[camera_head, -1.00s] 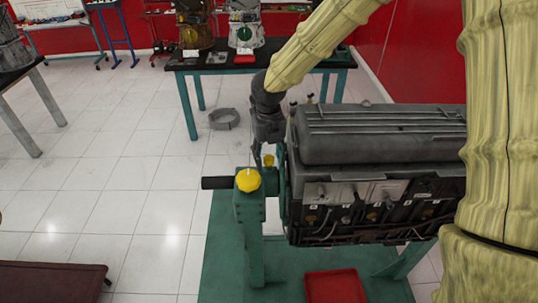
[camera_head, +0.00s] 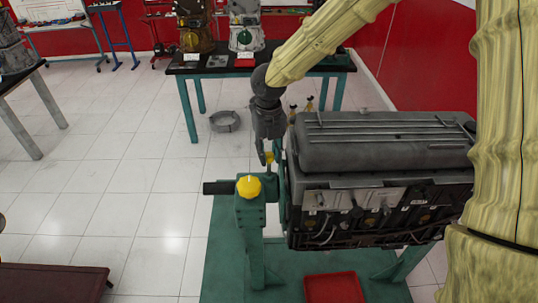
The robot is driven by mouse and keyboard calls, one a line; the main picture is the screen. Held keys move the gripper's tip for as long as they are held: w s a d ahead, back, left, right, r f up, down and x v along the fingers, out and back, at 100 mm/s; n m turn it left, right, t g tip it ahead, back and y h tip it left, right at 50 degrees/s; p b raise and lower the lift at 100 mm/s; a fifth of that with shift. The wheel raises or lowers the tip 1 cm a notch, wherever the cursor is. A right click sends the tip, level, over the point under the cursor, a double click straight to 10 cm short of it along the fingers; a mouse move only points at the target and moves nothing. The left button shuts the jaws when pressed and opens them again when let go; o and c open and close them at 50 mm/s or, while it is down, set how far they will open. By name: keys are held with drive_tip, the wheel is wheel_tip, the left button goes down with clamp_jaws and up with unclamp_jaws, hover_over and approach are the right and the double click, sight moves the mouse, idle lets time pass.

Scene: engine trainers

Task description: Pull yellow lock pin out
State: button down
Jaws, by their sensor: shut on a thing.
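A small yellow lock pin (camera_head: 269,157) shows at the fingertips of my gripper (camera_head: 266,155), just above and behind the green post of the engine stand (camera_head: 250,215). My gripper points down and is shut on the pin. The pin's lower end is hidden by the post and the large round yellow knob, so I cannot tell whether it still sits in its hole. The grey engine (camera_head: 385,165) is mounted on the stand, close to the right of my gripper.
The round yellow knob (camera_head: 248,187) tops the post, with a black bar (camera_head: 217,188) to its left. A red tray (camera_head: 332,287) lies on the green base. A table (camera_head: 210,68) with parts stands behind.

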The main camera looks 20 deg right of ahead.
sight(270, 153)
drive_tip(key=shift+w+r, duration=0.15)
drive_tip(key=shift+r, duration=0.05)
drive_tip(key=c, duration=1.5)
unclamp_jaws()
drive_tip(key=shift+r, duration=0.1)
drive_tip(key=o, duration=0.4)
drive_tip(key=shift+c, duration=0.2)
wheel_tip(270, 153, up, 12)
drive_tip(key=shift+d, duration=0.1)
